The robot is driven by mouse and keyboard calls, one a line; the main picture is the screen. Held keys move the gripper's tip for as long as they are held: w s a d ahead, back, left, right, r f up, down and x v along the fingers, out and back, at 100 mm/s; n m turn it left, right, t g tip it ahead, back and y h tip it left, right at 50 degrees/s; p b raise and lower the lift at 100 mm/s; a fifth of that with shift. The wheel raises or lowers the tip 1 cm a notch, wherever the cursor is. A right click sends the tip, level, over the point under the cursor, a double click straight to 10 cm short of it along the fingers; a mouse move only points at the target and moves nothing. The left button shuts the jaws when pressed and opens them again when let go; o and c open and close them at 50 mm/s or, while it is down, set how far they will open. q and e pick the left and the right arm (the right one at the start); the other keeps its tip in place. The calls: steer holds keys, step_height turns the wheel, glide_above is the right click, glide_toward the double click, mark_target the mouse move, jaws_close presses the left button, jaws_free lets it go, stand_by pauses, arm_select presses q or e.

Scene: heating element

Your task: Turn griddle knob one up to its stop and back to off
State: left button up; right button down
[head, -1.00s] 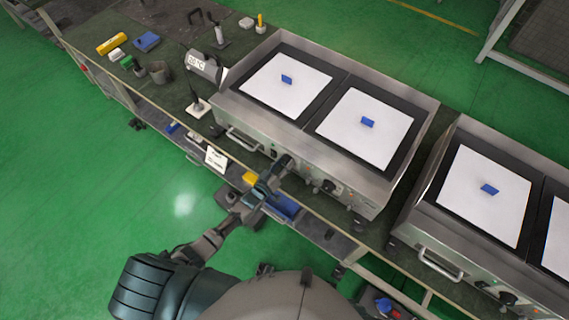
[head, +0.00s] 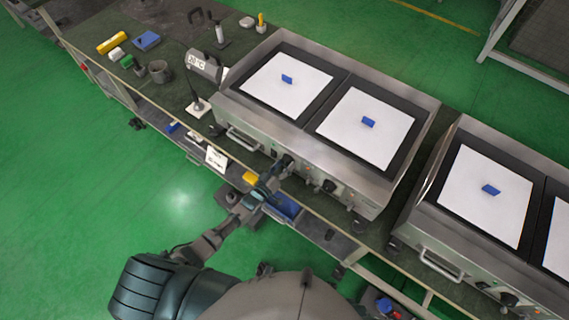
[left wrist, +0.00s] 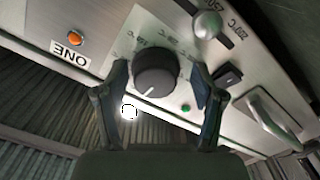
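Griddle knob one (left wrist: 156,72) is a round dark knob with a white pointer line, on the steel front panel beside the upside-down label ONE (left wrist: 70,54). Its pointer line faces down and a little left in the left wrist view. My left gripper (left wrist: 161,72) is open with one finger on each side of the knob. Narrow gaps seem to show between fingers and knob; contact cannot be told for sure. In the head view my left gripper (head: 278,170) is at the front of the left griddle (head: 240,108) and largely hides the knob. My right gripper is not in view.
An orange lamp (left wrist: 76,37), a green lamp (left wrist: 186,107), a black switch (left wrist: 229,76) and a drawer handle (left wrist: 276,120) surround the knob. Another dark knob (head: 330,186) is to the right. A second griddle (head: 425,215) stands at right. A shelf with a blue bin (head: 285,205) lies below.

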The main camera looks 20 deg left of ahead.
arm_select(q)
steer(key=shift+w+r, duration=0.15)
steer(key=shift+r, duration=0.2)
steer(key=shift+a, duration=0.1)
steer(key=v, duration=1.2)
steer(key=shift+f, duration=0.2)
steer(key=shift+c, duration=0.2)
